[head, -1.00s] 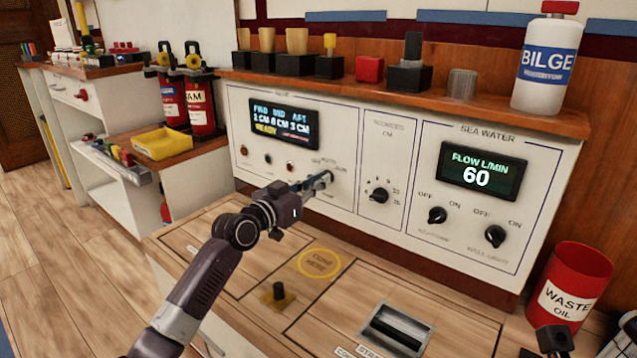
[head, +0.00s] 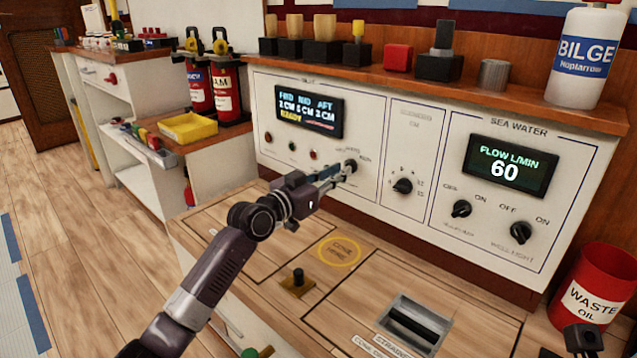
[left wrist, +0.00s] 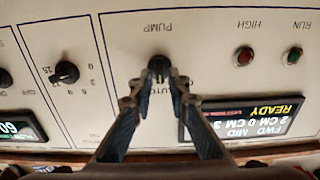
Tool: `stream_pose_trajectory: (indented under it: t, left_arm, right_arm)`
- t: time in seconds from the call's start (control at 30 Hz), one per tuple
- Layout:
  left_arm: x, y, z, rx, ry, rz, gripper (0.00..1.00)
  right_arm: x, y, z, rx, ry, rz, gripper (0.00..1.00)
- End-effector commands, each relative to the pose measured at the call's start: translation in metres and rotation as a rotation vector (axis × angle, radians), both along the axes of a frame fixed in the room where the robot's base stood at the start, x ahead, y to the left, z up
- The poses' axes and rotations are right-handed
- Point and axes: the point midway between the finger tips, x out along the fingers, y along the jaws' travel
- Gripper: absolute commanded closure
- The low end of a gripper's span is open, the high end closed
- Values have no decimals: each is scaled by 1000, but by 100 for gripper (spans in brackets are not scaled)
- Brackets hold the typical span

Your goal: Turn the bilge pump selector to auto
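The bilge pump selector is a black knob (head: 350,166) at the lower right of the left panel, beneath the FWD MID AFT display (head: 309,111). In the left wrist view, which is upside down, the knob (left wrist: 158,68) sits by the PUMP label, with AUTO partly covered by a finger. My left gripper (head: 340,172) is at the knob. Its fingers (left wrist: 158,82) are parted, one either side of the knob; firm contact cannot be made out. The knob's exact pointing is unclear. Part of my right gripper (head: 583,340) shows at the lower right corner.
A smaller knob (head: 402,187) and two sea water knobs (head: 461,208) (head: 521,232) are to the right. A wooden worktop (head: 345,290) lies below, with a small upright post (head: 297,277) and a recessed slot (head: 412,322). A red waste oil bin (head: 597,285) stands right.

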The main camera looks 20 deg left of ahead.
Motion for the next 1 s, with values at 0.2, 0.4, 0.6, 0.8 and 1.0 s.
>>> stream_pose_trajectory:
  t: [0.2, 0.4, 0.6, 0.8, 1.0]
  left_arm:
    - [-41, 16, -2, 5, 1, 2, 84]
    - [-75, 28, -1, 5, 2, 1, 84]
    - [-92, 34, -1, 2, 2, 2, 84]
    - [-96, 36, 0, 1, 0, 1, 84]
    - [-96, 35, 0, 1, 0, 1, 84]
  right_arm:
    - [1, 1, -1, -2, 3, 1, 100]
    - [1, 1, -1, -2, 4, 1, 100]
    - [1, 1, -1, -2, 5, 1, 100]
    - [1, 1, -1, -2, 5, 1, 100]
    - [1, 1, -1, -2, 5, 1, 100]
